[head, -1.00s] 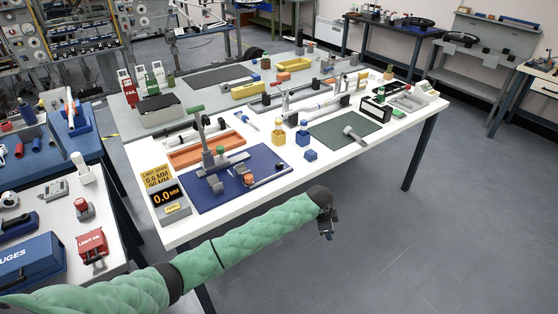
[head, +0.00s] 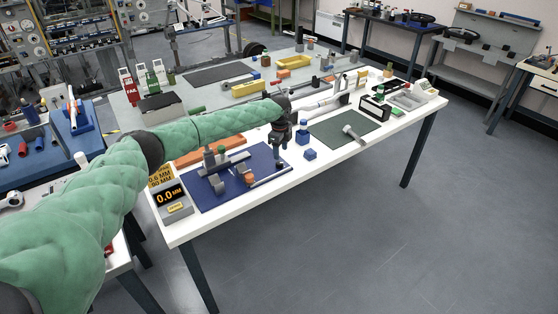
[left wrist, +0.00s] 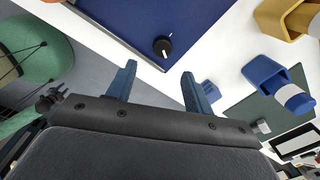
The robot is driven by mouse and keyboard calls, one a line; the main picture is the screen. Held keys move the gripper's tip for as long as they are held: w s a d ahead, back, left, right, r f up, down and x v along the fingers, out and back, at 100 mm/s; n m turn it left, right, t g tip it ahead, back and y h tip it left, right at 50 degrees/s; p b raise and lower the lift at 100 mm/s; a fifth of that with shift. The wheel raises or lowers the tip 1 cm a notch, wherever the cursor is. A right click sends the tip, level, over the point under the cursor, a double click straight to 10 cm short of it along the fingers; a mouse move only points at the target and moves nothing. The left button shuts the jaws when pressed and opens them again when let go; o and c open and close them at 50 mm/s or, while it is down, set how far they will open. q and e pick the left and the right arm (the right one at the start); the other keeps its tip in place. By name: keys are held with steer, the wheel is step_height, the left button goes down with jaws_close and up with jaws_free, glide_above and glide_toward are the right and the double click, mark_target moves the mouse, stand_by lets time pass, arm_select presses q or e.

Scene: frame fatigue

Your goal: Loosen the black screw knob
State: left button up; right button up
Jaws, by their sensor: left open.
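The black screw knob (left wrist: 162,46) shows in the left wrist view, round with a pale line on top, at the near edge of the blue mat (left wrist: 100,14). In the head view I cannot pick the knob out clearly beside my gripper. My left gripper (head: 281,152) hangs over the right end of the blue mat, pointing down. In the left wrist view its two blue fingers (left wrist: 158,86) are spread and empty. The knob appears just beyond the fingertips, between their lines, and not touched. My right gripper is not in view.
A gauge fixture (head: 215,165) with a grey post stands on the blue mat, and a 0.0 mm display (head: 171,197) is at its left. A blue bottle (head: 309,153) stands right of the gripper. A green mat (head: 335,127) with a hammer-like tool lies farther right.

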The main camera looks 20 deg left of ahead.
mark_target(279, 163)
arm_select(q)
steer(key=shift+w+a+r, duration=0.15)
steer(key=shift+a+r, duration=0.15)
steer(key=shift+a, duration=0.1)
steer(key=shift+f, duration=0.1)
steer(key=shift+f+p, duration=0.35)
steer(key=shift+w+f+p, duration=0.2)
steer(key=shift+f+p, duration=1.05)
steer(key=shift+f, duration=2.2)
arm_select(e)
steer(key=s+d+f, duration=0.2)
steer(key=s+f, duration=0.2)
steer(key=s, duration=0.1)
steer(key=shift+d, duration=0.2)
arm_select(q)
steer(key=shift+c, duration=0.2)
steer(key=c, duration=0.9)
